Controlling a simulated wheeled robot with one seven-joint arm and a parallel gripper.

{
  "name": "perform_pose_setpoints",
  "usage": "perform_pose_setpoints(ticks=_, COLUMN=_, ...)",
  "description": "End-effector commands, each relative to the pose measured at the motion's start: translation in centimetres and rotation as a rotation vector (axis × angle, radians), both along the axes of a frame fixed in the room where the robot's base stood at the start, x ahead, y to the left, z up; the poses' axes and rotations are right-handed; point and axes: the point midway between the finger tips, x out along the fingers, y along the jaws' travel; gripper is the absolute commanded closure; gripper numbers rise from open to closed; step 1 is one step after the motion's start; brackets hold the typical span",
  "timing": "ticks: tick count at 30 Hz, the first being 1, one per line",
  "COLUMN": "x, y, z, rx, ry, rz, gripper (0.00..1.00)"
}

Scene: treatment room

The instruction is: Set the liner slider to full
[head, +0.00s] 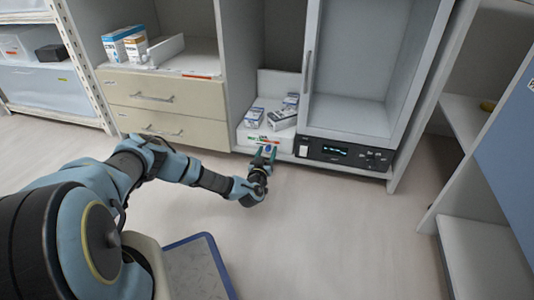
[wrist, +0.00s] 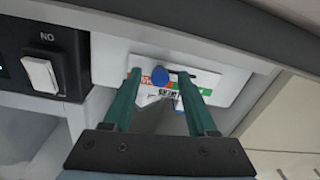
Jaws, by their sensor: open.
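The liner slider is a round blue knob (wrist: 162,77) on a white panel (wrist: 111,62) in the wrist view. A short dark slot shows to the right of the knob, and an orange and green label lies behind it. My gripper (wrist: 159,73) is open, with one green finger on each side of the knob. Gaps show between the knob and both fingers; I cannot tell the depth between them. In the head view my gripper (head: 265,153) is low in front of the cabinet, at the white panel below the small boxes. The label's lettering is partly hidden and too small to read.
A black control unit (head: 345,152) with a lit display sits right of the slider. Its white rocker switch (wrist: 41,75) is close to my gripper in the wrist view. Small boxes (head: 283,119) stand above the slider. Beige drawers (head: 165,96) are at the left.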

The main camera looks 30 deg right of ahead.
Motion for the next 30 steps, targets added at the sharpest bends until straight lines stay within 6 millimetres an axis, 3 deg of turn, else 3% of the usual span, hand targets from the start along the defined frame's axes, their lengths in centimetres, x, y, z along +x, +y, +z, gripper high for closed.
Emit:
perform_pose_setpoints(ticks=2, x=-0.02, y=0.01, z=0.0, rx=0.0, ry=0.0, rz=0.0, gripper=0.45)
perform_pose_setpoints(ticks=16, x=-0.04, y=0.03, z=-0.02, rx=0.0, ry=0.0, rz=0.0, gripper=0.98)
perform_pose_setpoints(ticks=30, x=-0.04, y=0.04, z=-0.04, rx=0.001, ry=0.001, rz=0.0, gripper=1.0)
